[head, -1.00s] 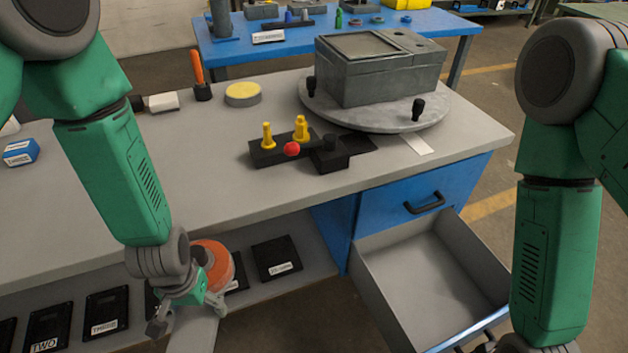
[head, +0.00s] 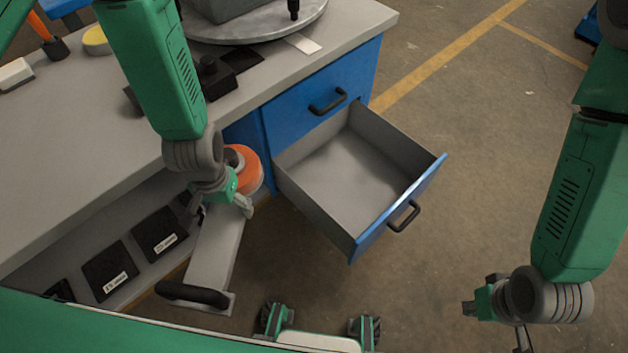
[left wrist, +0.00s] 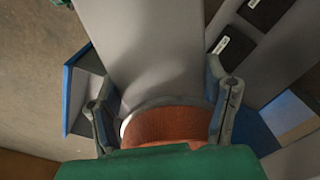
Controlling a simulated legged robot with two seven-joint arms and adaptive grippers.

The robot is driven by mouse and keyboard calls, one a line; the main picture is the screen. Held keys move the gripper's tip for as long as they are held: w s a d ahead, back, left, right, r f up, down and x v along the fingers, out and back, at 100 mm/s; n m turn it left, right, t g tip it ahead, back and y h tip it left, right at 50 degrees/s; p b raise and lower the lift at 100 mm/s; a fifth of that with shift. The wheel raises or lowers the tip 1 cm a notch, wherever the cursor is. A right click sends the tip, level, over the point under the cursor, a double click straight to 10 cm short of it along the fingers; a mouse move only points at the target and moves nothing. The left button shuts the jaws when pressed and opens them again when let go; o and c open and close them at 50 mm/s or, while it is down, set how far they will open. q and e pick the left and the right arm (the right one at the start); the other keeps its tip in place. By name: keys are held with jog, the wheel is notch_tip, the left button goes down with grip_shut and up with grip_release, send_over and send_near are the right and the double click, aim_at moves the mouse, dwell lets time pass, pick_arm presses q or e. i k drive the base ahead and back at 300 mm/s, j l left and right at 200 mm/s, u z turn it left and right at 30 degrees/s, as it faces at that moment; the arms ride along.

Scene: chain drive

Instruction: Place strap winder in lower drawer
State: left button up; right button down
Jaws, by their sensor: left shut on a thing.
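The strap winder (head: 248,170) is an orange round thing with a pale rim. My left gripper (head: 236,190) is shut on it and partly covers it in the head view. In the left wrist view, the orange strap winder (left wrist: 170,126) sits between the two fingers. It is held to the left of the open lower drawer (head: 345,185), beside the cabinet and outside the drawer. The drawer is pulled out, grey inside and empty, with a blue front and black handle. My right gripper (head: 490,305) is at lower right, away from the drawer; its finger opening is unclear.
The upper drawer (head: 318,98) is closed above the open one. The grey workbench (head: 70,130) carries a round turntable (head: 255,25). Labelled black items (head: 158,232) lie on the shelf below. The floor (head: 470,150) right of the drawer is clear.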

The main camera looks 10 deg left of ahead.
aim_at(362, 195)
jog(key=i+l+z, duration=0.1)
jog(key=l, duration=0.3)
jog(key=i+l+z, duration=0.1)
jog(key=l, duration=0.25)
jog(key=i+l+z, duration=0.1)
jog(key=l, duration=0.3)
jog(key=i+l+z, duration=0.1)
jog(key=l, duration=0.25)
jog(key=i, duration=0.1)
